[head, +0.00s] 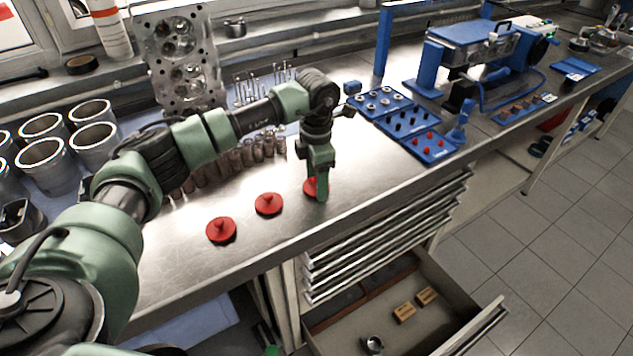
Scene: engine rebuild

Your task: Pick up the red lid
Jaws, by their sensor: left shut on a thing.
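Three red lids show on the metal workbench. One red lid (221,230) lies at the left of the row, and another (268,204) lies in the middle. Both are flat discs with a small knob on top. The third red lid (309,187) is at the right, partly hidden behind my left gripper (320,192). My left gripper points down and is shut on this third lid, at or just above the bench top; I cannot tell whether the lid still touches the bench. My right gripper is not in view.
Metal cylinders (94,146) and a cylinder head (181,60) stand at the left and back. Blue trays (385,112) with small parts sit to the right. Below, an open drawer (400,333) juts out. The bench (375,172) right of my gripper is clear.

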